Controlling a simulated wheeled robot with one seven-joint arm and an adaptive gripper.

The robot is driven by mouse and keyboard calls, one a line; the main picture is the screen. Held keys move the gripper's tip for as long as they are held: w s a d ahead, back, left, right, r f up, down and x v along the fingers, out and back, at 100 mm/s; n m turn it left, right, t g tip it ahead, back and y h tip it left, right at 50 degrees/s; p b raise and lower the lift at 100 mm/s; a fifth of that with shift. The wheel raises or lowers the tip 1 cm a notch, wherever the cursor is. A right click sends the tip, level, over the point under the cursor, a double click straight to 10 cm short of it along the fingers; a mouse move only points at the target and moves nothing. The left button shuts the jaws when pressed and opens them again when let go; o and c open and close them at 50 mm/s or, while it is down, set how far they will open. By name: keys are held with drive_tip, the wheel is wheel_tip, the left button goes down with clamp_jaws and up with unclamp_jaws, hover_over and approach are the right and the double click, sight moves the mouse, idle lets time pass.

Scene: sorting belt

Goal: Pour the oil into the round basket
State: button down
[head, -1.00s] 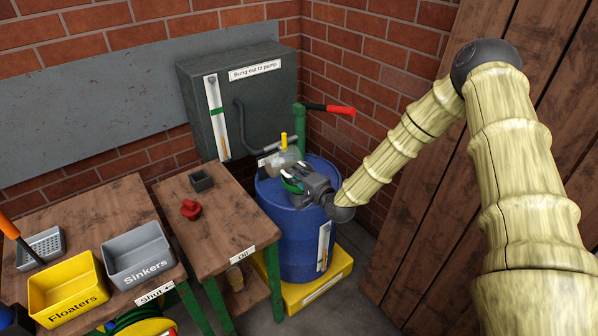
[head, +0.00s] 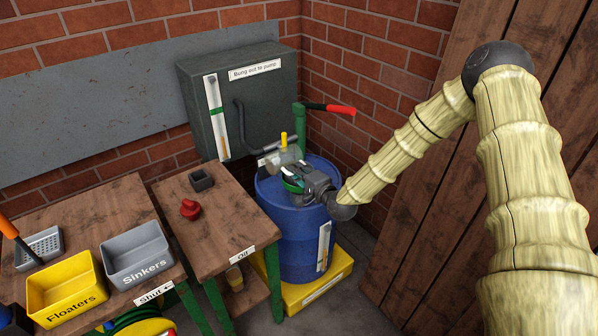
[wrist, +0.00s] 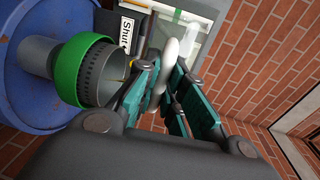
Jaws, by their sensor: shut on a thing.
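A pale handle (wrist: 166,72) shows between my fingers in the wrist view. I cannot see whether oil is flowing.
A green pump post with a red-tipped handle (head: 328,107) stands behind the drum. A dark cabinet (head: 250,105) is at the back. A wooden bench (head: 215,235) with a red piece (head: 189,209) is left. Yellow (head: 65,295) and grey (head: 138,255) bins are further left.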

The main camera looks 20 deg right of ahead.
sight(298, 155)
drive_tip(key=shift+w+d+r+m+b, duration=0.1)
drive_tip(key=shift+d+r+m+b, duration=0.3)
drive_tip(key=shift+m+b, duration=0.4)
idle(0.6)
drive_tip(key=shift+d, duration=0.1)
drive_tip(key=m+b, duration=0.1)
drive_tip(key=d+m+b, duration=0.1)
drive_tip(key=b, duration=0.1)
drive_tip(key=m+b, duration=0.1)
drive_tip(key=b, duration=0.1)
drive_tip(key=shift+w+d+r+y, duration=0.3)
drive_tip(key=shift+d+y, duration=0.05)
drive_tip(key=shift+y, duration=0.05)
drive_tip(key=m+b, duration=0.1)
drive_tip(key=d+m+b, duration=0.1)
drive_tip(key=b, duration=0.1)
drive_tip(key=shift+w+r, duration=0.15)
drive_tip(key=shift+r, duration=0.25)
drive_tip(key=shift+d+f+m+b, duration=0.15)
drive_tip(key=shift+m+b, duration=0.35)
drive_tip(key=shift+b, duration=0.45)
drive_tip(key=shift+r+p, duration=0.3)
